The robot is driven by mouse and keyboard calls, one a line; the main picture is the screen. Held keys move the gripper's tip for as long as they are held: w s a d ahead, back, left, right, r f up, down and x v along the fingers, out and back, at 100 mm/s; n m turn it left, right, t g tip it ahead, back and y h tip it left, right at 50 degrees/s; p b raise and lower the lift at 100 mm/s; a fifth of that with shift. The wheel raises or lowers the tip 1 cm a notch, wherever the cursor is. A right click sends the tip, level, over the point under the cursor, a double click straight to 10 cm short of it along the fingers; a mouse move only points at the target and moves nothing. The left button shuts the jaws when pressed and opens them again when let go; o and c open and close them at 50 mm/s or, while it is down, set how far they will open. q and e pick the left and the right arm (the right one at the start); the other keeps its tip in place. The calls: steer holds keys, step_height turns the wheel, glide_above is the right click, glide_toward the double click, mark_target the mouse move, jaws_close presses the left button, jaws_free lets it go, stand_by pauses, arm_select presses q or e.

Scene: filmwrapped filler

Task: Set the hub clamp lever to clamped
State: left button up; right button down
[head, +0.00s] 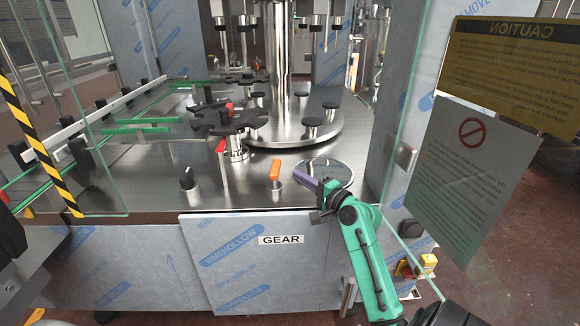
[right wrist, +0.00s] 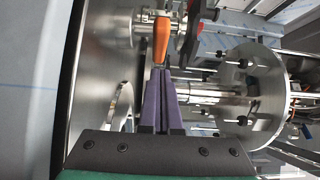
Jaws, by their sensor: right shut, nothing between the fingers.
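An orange lever handle (head: 275,170) stands upright on a short metal post on the steel deck, above the GEAR panel. A red-handled lever (head: 221,146) stands behind it to the left, beside the black star wheel's hub. No label shows which one is the hub clamp lever. My right gripper (head: 297,176) is shut and empty, its purple fingers pointing left toward the orange handle from the right. In the right wrist view the shut fingers (right wrist: 160,76) point at the orange handle (right wrist: 161,40), close to it; contact cannot be told. My left gripper is not in view.
A black knob (head: 187,179) stands left of the levers. The black star wheel (head: 228,121) and round turntable (head: 325,132) lie behind. A glass door (head: 400,130) is at the right, another at the left. The front deck between knob and orange lever is mostly clear.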

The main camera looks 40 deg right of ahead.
mark_target(276, 169)
steer(key=w, duration=0.4)
steer(key=shift+w+d+p, duration=0.15)
steer(key=shift+w+p, duration=0.15)
steer(key=shift+p, duration=0.1)
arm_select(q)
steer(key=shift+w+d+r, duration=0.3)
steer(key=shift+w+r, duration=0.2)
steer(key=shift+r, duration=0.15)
arm_select(e)
steer(key=shift+w, duration=0.15)
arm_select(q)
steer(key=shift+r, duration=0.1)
arm_select(e)
steer(key=shift+w, duration=0.1)
steer(key=shift+w+a+p, duration=0.3)
steer(key=shift+w+p, duration=0.05)
steer(key=shift+w, duration=0.1)
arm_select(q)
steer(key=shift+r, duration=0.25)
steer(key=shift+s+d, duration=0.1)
